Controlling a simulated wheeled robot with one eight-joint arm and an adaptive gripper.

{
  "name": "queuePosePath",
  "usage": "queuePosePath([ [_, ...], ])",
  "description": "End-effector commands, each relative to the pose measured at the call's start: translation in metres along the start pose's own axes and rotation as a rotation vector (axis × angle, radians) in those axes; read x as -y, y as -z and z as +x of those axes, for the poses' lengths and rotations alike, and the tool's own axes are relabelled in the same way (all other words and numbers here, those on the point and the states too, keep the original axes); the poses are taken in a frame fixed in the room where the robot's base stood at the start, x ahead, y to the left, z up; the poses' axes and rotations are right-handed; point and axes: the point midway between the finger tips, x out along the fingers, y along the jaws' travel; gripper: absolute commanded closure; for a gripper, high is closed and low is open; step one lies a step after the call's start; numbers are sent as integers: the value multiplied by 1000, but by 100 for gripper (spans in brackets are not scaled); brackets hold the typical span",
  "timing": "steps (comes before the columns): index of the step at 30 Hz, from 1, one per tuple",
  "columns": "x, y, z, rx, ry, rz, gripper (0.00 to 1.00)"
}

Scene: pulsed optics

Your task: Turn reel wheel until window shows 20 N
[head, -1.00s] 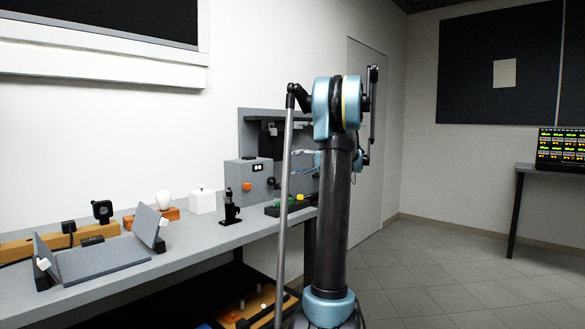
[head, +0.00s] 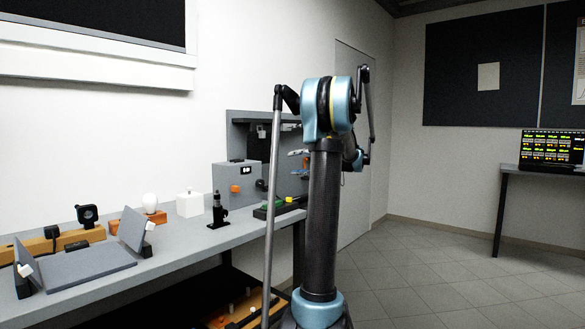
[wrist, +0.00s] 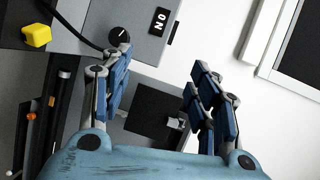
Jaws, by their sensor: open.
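The grey box (head: 238,181) stands on the bench with a small black window (head: 246,171) on its face. In the wrist view the window (wrist: 160,21) stands sideways and shows a 0 and an N; I make out no 2. A round black knob with a white pointer (wrist: 118,36) is on the box beside the window; I cannot tell whether it is the reel wheel. My gripper (wrist: 158,68) is open and empty, its blue fingers wide apart. The left finger is close to the knob in the picture; I see no clear contact.
A yellow block (wrist: 37,35) and a black cable are near the box. A dark panel (wrist: 152,108) with a grey fitting shows between my fingers. On the bench stand a white block (head: 190,204), a black post (head: 217,212) and an angled grey plate.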

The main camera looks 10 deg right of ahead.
Motion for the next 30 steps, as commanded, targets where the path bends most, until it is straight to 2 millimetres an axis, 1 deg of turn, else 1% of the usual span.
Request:
queuePosePath([
  [3, 1, 0, -8, -1, 0, 0, 45],
  [18, 3, -2, -33, -1, 0, 0, 45],
  [30, 3, -2, -35, 0, 0, 0, 45],
])
